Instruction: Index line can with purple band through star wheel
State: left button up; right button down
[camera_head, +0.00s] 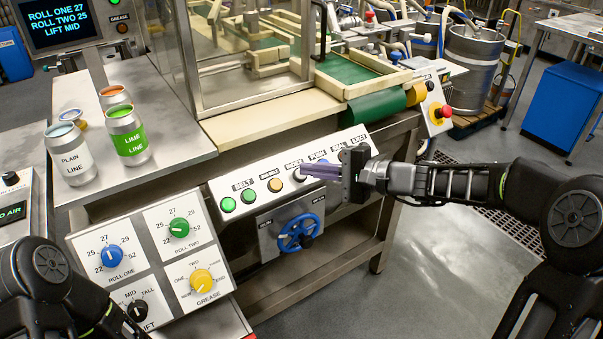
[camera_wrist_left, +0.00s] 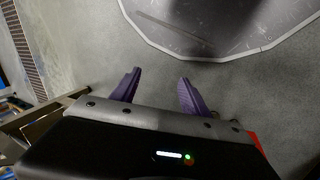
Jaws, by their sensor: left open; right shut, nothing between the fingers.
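My right gripper (camera_head: 308,171) is shut and empty, reaching in from the right over the button panel (camera_head: 262,205). Its fingertips point left at a pale button (camera_head: 299,175), at or very near it; I cannot tell if they touch. The blue handwheel (camera_head: 298,233) is below. My left gripper (camera_wrist_left: 155,88) shows open and empty in the left wrist view, over grey floor. No can with a purple band is recognisable. A lime can with a green band (camera_head: 131,143) and a plain can (camera_head: 74,163) stand on the left bench. I cannot make out the star wheel.
The machine enclosure (camera_head: 240,60) and a wooden-edged green bed (camera_head: 350,71) stand behind the panel. A red stop button (camera_head: 444,111) is at the right. Roll, lift and grease dials (camera_head: 179,228) are at lower left. A screen (camera_head: 57,20) reads ROLL ONE 27, ROLL TWO 25, LIFT MID.

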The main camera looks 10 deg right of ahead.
jog(key=shift+w+a+f+b, duration=0.1)
jog(key=shift+w+f+b, duration=0.1)
jog(key=shift+f+b, duration=0.3)
